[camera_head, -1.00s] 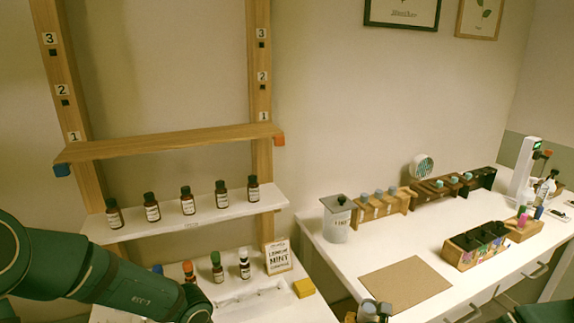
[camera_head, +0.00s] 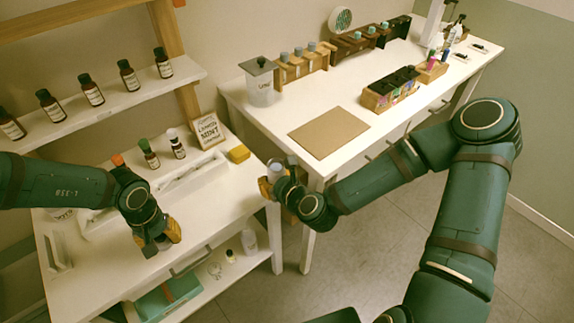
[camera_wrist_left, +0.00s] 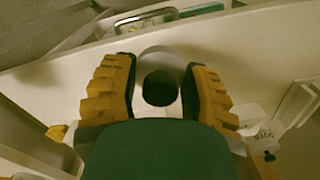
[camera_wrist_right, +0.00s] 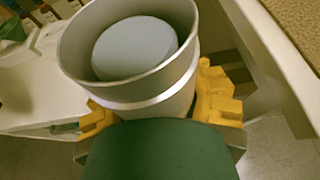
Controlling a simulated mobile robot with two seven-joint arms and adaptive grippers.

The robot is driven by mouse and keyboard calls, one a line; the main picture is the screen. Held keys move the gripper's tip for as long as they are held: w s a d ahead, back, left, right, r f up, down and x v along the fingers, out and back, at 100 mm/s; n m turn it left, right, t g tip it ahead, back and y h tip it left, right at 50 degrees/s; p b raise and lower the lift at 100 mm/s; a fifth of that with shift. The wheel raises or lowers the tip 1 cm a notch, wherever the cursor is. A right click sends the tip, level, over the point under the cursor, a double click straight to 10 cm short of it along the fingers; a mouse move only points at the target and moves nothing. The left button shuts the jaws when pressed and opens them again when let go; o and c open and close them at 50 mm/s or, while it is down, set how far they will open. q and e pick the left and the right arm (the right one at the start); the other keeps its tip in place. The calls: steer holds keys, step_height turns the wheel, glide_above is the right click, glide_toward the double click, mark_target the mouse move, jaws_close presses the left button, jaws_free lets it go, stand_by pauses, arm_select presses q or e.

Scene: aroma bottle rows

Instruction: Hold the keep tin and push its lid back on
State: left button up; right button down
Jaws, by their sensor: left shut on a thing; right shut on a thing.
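The keep tin (camera_wrist_right: 165,88) is a pale grey, open-topped cylinder in the right wrist view, with a blue-grey round thing inside. My right gripper (camera_wrist_right: 155,112) is shut around its side. In the head view the tin (camera_head: 276,171) is held upright by my right gripper (camera_head: 271,186), just off the right end of the low white table. My left gripper (camera_head: 160,242) is above that table's front edge. In the left wrist view my left gripper (camera_wrist_left: 161,95) is shut on a pale round thing with a dark centre, apparently the lid (camera_wrist_left: 160,57). The lid is apart from the tin.
The low table (camera_head: 100,265) carries bottles, a mint sign (camera_head: 207,131), a white tray (camera_head: 195,172) and a yellow block (camera_head: 239,154). A bottle shelf (camera_head: 90,117) is behind. The white desk (camera_head: 240,95) holds a lidded canister (camera_head: 261,88) and a brown mat (camera_head: 328,131).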

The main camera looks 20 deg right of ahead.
steer(key=s+a+f+n+g+y, duration=0.1)
steer(key=a+n+g+y, duration=0.1)
steer(key=a+n+y, duration=0.2)
steer(key=a, duration=0.3)
steer(key=shift+a+n+g, duration=0.3)
steer(key=shift+a, duration=0.1)
steer(key=shift+d+f+y, duration=0.1)
steer(key=shift+y, duration=0.2)
